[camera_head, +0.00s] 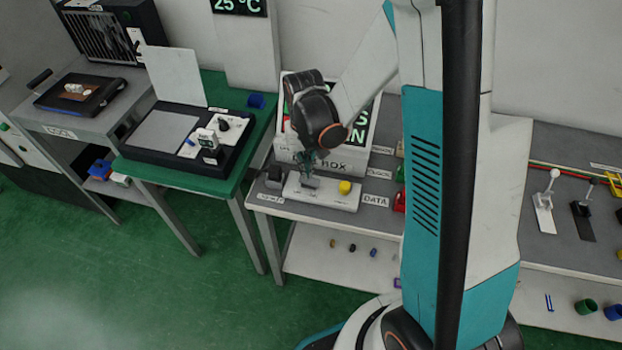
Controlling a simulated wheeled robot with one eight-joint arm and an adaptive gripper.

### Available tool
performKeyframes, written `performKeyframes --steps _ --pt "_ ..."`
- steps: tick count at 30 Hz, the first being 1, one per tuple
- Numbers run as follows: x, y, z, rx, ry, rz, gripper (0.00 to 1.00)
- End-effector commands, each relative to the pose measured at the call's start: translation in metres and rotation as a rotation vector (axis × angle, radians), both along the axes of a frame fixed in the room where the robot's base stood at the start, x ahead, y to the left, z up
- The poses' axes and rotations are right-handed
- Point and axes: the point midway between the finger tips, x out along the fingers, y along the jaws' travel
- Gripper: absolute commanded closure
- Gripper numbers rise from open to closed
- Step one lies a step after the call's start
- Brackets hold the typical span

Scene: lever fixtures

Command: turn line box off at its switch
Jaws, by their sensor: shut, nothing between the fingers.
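My gripper (308,168) is shut and empty, pointing down over the left part of a white switch plate (330,196) on the grey bench. A small grey switch part (310,181) stands on the plate right under the fingertips; I cannot tell whether they touch it. A yellow button (345,187) is on the plate's right end. Behind the plate stands a white box (345,161) with a green-lettered display (361,128), partly hidden by my arm. A small label (270,198) lies left of the plate, too small to read surely, so I cannot tell which fixture is the line box.
A dark block (273,177) stands left of the plate, and a DATA label (375,200) lies right of it. A red part (399,202) is close by. Two lever fixtures (544,212) stand farther right. A green table (228,180) with a black device is at left.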

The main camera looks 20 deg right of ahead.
Motion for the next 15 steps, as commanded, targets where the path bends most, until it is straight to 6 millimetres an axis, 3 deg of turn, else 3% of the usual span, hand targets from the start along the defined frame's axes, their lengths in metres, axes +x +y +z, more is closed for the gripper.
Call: performKeyframes --steps 15 --pt "0.0000 0.0000 -0.0077 0.000 0.000 0.000 1.00"
